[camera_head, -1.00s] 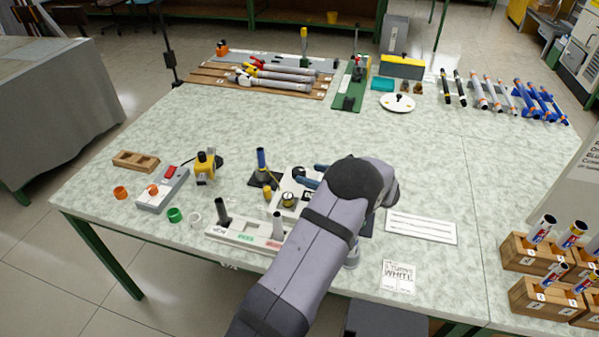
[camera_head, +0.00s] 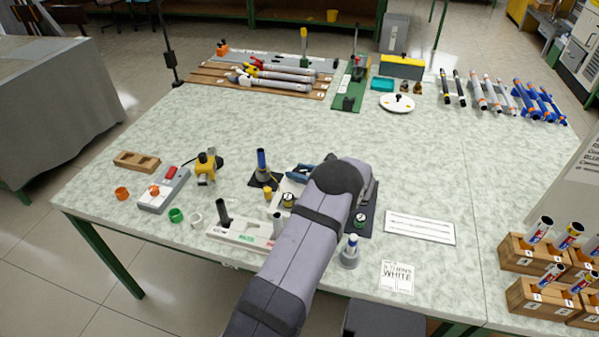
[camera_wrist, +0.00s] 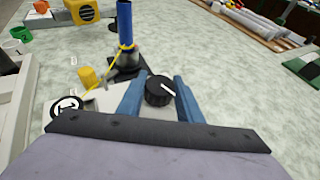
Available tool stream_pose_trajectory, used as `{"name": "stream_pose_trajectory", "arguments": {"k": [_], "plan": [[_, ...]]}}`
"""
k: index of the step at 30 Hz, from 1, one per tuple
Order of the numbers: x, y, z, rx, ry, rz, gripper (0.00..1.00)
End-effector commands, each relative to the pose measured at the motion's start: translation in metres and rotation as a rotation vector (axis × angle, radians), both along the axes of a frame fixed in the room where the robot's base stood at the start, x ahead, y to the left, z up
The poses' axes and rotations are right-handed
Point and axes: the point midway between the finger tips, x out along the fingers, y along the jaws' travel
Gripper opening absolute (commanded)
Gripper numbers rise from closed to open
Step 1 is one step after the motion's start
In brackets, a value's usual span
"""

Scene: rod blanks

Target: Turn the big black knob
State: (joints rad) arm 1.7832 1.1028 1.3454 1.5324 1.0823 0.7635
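The big black knob (camera_wrist: 159,91) is round, with a white pointer line toward its lower right in the wrist view. It sits on a pale panel (camera_wrist: 108,101). My gripper (camera_wrist: 161,84) has its two blue fingers at the knob's left and right sides, very close to it. I cannot tell whether they press on it. In the head view, my gripper (camera_head: 301,172) is over the panel (camera_head: 281,193) and hides the knob. A yellow cap (camera_wrist: 88,76) and a round white-faced dial (camera_wrist: 67,107) are left of the knob.
A blue rod (camera_wrist: 125,25) with a yellow cord stands upright just beyond the knob. A grey box with a red switch (camera_head: 171,172) and a yellow device (camera_head: 206,167) are to the left. A grey bottle-like object (camera_head: 350,252) stands right of my arm. The table's middle is clear.

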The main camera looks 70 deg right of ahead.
Motion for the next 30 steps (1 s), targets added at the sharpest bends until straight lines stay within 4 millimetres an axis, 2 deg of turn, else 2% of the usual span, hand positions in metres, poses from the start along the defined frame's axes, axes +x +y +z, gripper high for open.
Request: {"name": "stream_pose_trajectory", "arguments": {"k": [1,2,16,26,27,28,30], "plan": [[-0.0001,0.0002,0.0002,0.0,0.0,0.0,0.16],[-0.0001,0.0002,0.0002,0.0,0.0,0.0,0.1],[-0.0004,-0.0011,-0.0008,-0.005,-0.002,0.11,0.1],[-0.0006,-0.0003,0.0009,-0.001,0.0,0.118,0.1],[-0.0006,-0.0003,0.0009,-0.001,0.0,0.118,0.42],[-0.0006,-0.0003,0.0009,-0.001,0.0,0.118,0.49],[-0.0006,-0.0002,0.0008,-0.001,0.0,0.118,0.51]]}}
